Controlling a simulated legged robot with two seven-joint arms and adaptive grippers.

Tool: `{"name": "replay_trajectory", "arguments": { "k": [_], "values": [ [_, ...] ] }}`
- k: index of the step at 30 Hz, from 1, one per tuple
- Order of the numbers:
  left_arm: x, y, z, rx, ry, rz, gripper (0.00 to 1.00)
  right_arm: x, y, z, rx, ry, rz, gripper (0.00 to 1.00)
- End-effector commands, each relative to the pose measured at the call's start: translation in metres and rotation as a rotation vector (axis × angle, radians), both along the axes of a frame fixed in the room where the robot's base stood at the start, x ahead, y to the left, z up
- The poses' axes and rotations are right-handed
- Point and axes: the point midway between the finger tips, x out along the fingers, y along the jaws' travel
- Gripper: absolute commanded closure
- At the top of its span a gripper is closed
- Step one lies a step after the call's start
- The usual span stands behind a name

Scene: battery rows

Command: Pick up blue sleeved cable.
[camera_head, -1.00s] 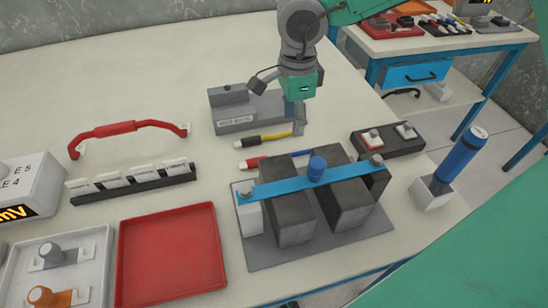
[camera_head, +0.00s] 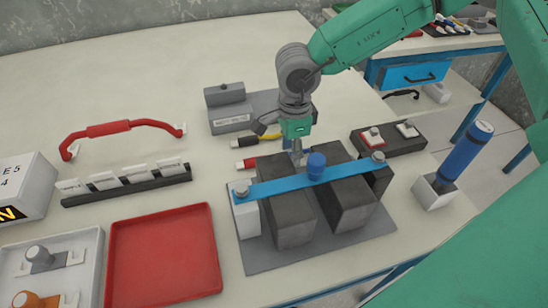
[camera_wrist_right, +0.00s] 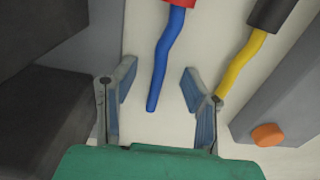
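The blue sleeved cable (camera_wrist_right: 168,62) lies on the pale table in the right wrist view, its red end at the top edge and its free tip pointing down. In the head view only its red end part (camera_head: 247,163) shows clearly; my right gripper hides most of the rest. My right gripper (camera_head: 297,157) is low, behind the blue bar. In the wrist view the right gripper (camera_wrist_right: 158,78) is open, with the cable's blue length between its two fingers and a gap on both sides. My left gripper is not in view.
A yellow cable (camera_wrist_right: 242,65) lies close to the right finger. Dark battery blocks (camera_head: 290,218) under a blue bar (camera_head: 275,186) stand just in front. A grey block holder (camera_head: 230,120) stands behind. A red tray (camera_head: 165,255) is at the front left.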

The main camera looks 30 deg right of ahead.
Motion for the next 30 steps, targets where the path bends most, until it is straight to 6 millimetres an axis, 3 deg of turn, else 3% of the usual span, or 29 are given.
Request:
{"name": "replay_trajectory", "arguments": {
  "k": [1, 4, 5, 17, 30],
  "values": [
    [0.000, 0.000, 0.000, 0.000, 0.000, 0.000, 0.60, 0.000, 0.000, 0.000, -0.001, 0.001, 0.000, 0.60],
    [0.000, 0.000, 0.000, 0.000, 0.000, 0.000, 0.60, 0.000, 0.000, 0.000, -0.001, 0.001, 0.000, 0.95],
    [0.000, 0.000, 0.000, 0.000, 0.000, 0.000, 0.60, 0.000, 0.000, 0.000, -0.001, 0.001, 0.000, 1.00],
    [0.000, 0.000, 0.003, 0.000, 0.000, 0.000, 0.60, 0.000, 0.000, 0.008, 0.000, 0.000, -0.001, 1.00],
    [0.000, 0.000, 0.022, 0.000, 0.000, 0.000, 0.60, 0.001, 0.000, 0.088, 0.001, -0.002, -0.001, 1.00]
  ]
}}
